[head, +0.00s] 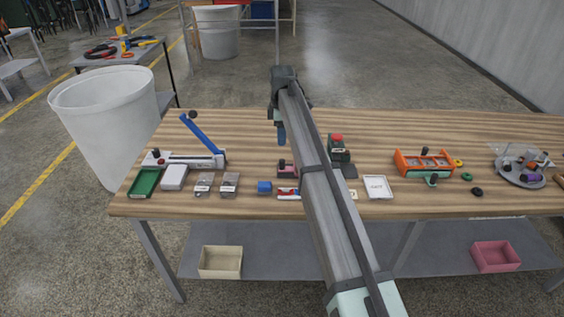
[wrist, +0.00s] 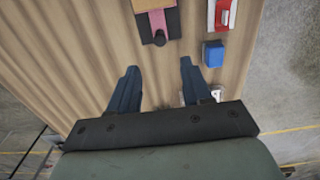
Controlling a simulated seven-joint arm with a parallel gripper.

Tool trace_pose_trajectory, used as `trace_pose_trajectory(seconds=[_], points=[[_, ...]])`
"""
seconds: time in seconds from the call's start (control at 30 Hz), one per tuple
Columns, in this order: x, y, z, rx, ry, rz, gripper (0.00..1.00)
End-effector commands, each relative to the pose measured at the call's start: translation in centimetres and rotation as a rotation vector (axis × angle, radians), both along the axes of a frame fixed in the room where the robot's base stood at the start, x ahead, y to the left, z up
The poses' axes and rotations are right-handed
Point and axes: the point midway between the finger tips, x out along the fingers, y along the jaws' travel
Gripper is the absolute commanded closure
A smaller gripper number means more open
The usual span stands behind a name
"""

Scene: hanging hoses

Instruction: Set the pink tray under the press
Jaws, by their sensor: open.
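The pink tray (head: 496,268) is an open, shallow box on the grey lower shelf at the right in the head view. It looks empty. On the bench, a device with a raised blue lever (head: 202,136) stands at the left, and a dark green device with a red top (head: 338,148) stands near the middle; I cannot tell which is the press. My gripper (wrist: 158,88) is open and empty over the bench top, far from the tray. In the head view its blue fingers (head: 281,131) point down behind my arm.
A pink-and-black piece (wrist: 157,22), a blue block (wrist: 213,54) and a red-and-white piece (wrist: 223,14) lie near the gripper. An orange fixture (head: 424,163) and a round grey tray (head: 522,173) stand at the right. A beige box (head: 220,264) sits on the shelf.

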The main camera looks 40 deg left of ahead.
Motion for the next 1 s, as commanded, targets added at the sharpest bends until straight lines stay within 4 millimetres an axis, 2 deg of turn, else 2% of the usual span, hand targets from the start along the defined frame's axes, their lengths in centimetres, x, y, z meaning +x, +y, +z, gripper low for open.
trace_pose_trajectory(seconds=[0.4, 0.6, 0.8, 1.0], points=[[0.0, -0.2, -7.3, -0.003, 0.001, -0.002, 0.51], [0.0, -0.1, -10.2, -0.001, 0.001, -0.002, 0.51], [0.0, -0.1, -11.8, -0.001, 0.001, -0.003, 0.51], [0.0, -0.1, -12.3, -0.001, 0.001, -0.003, 0.51]])
